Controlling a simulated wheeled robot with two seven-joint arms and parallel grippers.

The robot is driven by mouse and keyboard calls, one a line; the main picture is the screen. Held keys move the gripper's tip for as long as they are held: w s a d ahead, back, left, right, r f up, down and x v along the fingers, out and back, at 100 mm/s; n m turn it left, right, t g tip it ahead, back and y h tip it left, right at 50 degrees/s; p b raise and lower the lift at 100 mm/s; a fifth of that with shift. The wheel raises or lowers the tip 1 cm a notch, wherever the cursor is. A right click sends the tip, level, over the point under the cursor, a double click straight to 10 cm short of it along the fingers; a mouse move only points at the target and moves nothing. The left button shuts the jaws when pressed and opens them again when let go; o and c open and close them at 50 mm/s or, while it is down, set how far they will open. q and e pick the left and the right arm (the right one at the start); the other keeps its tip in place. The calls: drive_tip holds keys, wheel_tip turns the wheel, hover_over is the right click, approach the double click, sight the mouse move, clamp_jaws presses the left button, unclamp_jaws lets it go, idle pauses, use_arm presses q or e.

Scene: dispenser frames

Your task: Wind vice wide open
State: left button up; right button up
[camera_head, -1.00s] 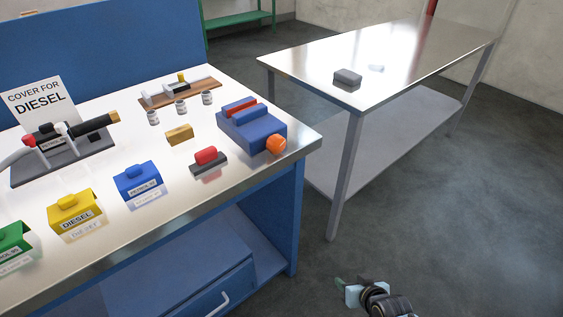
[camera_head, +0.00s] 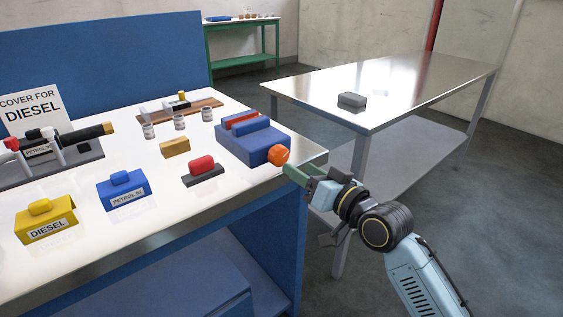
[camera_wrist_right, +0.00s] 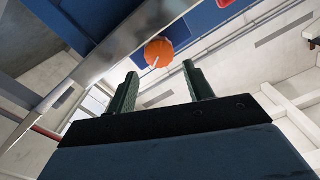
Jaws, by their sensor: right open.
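The vice (camera_head: 252,139) is a blue block with a red piece between its jaws, near the right end of the workbench. Its orange knob (camera_head: 279,155) sticks out at the front right, by the bench edge. My right gripper (camera_head: 295,172) is just right of the knob, with green fingers pointing toward it. In the right wrist view the fingers (camera_wrist_right: 158,90) are open and empty, and the orange knob (camera_wrist_right: 158,53) with a pale mark lies beyond the fingertips, between their lines. The vice body is mostly out of that view. My left gripper is not in view.
The bench (camera_head: 160,225) also holds a red-topped block (camera_head: 202,168), a brass-coloured block (camera_head: 174,147), small jars, a blue cover (camera_head: 123,188) and a yellow cover (camera_head: 46,218). A metal table (camera_head: 410,75) with a grey block (camera_head: 352,100) stands behind my right arm.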

sight(282, 157)
drive_tip(key=b+x, duration=0.1)
drive_tip(key=x, duration=0.5)
drive_tip(key=shift+w+f, duration=0.1)
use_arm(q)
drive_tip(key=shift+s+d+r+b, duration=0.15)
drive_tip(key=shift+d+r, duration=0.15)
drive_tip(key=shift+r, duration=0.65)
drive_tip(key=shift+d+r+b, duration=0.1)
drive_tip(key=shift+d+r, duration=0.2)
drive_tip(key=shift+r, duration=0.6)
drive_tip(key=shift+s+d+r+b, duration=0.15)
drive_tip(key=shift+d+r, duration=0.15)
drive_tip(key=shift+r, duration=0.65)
use_arm(e)
drive_tip(key=shift+w+a, duration=0.45)
drive_tip(key=shift+w, duration=0.1)
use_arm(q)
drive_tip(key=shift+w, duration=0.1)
use_arm(e)
drive_tip(key=c, duration=0.7)
